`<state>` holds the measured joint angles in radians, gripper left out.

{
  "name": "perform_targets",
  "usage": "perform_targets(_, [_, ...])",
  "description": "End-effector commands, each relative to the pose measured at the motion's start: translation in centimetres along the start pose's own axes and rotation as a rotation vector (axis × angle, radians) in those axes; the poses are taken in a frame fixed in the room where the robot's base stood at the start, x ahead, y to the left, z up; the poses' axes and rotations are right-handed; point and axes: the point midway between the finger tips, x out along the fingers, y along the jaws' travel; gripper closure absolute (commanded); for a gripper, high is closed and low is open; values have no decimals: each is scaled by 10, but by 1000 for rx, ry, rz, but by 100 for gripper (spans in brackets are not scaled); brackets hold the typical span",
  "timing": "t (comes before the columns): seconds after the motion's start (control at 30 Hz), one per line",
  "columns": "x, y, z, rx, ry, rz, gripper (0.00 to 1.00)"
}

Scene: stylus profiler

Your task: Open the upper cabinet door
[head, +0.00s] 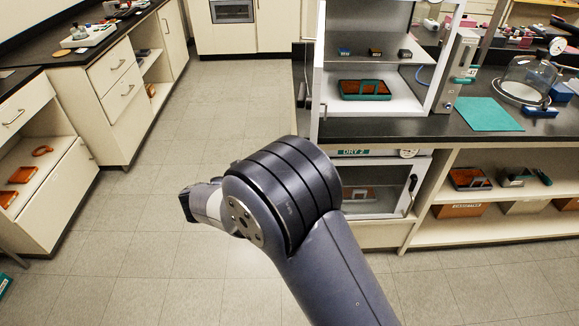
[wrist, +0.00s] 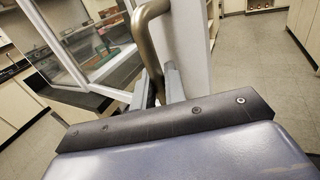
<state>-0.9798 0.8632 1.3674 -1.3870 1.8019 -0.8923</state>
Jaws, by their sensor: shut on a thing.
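The upper cabinet (head: 386,105) is white-framed and stands on the dark bench in the head view. Its shelf and a teal tray with orange contents (head: 365,90) show inside. In the wrist view, my gripper (wrist: 158,85) has its two grey fingers closed around a curved, brass-coloured metal handle (wrist: 145,22). A white upright panel (wrist: 190,45) is just right of the handle, and glazed, white-framed panes (wrist: 85,40) are to its left. How far the door stands open I cannot tell. The fingers and handle are not clearly visible in the head view.
A lower cabinet labelled DRY 2 (head: 385,195) is under the bench. A glass bell jar (head: 530,78) and a teal mat (head: 488,114) are on the bench to the right. Drawer units (head: 115,95) line the left. Tiled floor (head: 215,110) between them is clear.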

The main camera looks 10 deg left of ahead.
Motion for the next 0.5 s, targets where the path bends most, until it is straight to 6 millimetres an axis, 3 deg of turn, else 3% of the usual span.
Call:
perform_targets(0.4, [1, 1, 1, 1, -1, -3, 100])
perform_targets(0.43, [1, 1, 1, 1, -1, -3, 87])
perform_targets(0.5, [1, 1, 1, 2, -1, -3, 81])
